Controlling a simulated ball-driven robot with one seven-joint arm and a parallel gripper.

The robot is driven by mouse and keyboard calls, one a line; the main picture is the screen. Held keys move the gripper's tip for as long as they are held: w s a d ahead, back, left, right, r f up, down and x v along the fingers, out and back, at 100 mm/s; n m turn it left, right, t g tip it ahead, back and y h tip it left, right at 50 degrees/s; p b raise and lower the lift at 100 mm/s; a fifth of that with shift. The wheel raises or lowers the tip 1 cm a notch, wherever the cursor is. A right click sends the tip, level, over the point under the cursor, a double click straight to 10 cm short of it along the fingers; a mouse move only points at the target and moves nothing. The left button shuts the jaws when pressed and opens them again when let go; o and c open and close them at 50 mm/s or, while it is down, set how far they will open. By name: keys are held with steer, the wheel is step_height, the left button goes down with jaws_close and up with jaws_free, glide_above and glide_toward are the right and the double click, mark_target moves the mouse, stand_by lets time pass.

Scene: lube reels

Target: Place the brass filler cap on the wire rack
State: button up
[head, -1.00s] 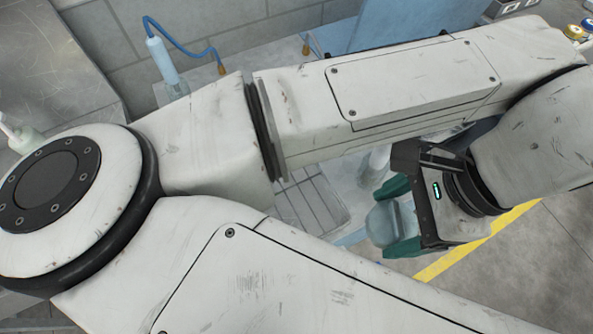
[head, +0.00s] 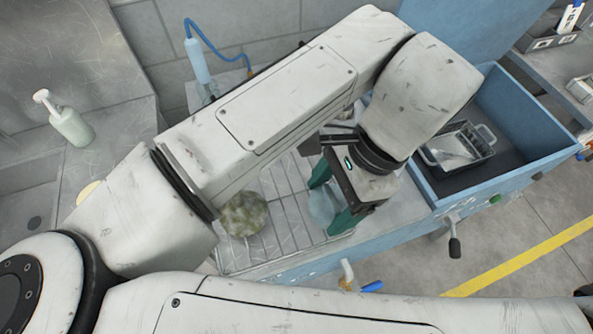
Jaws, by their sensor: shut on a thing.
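The wire rack (head: 286,222) lies below my arm, a flat grid of thin bars on the worktop, partly hidden by the arm. My gripper (head: 334,202) is over the rack's right end, its green fingers pointing down. It is shut on a pale blue, rounded thing (head: 322,206) between the fingers. I cannot tell whether this thing touches the rack. I cannot make out a brass filler cap with certainty. A yellowish disc (head: 88,192) lies on the left counter, partly covered by my arm.
A mottled greenish round thing (head: 243,214) sits on the rack's left part. A blue basin (head: 512,172) at right holds a metal tray (head: 446,155). A pump bottle (head: 68,122) stands on the left counter. A blue-hosed bottle (head: 197,62) stands behind.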

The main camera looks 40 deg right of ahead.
steer(key=w+f, duration=0.2)
steer(key=w, duration=0.1)
steer(key=w+d+f+p, duration=0.1)
steer(key=w+f, duration=0.1)
steer(key=w, duration=0.1)
steer(key=w+d+f, duration=0.1)
steer(key=w+f, duration=0.2)
steer(key=shift+w+f, duration=0.4)
steer(key=shift+f, duration=0.1)
steer(key=shift+f+p, duration=0.75)
steer(key=shift+f, duration=0.85)
steer(key=shift+f, duration=0.15)
steer(key=o, duration=1.4)
steer(key=b+v, duration=0.1)
steer(key=v, duration=1.1)
steer(key=shift+b, duration=0.35)
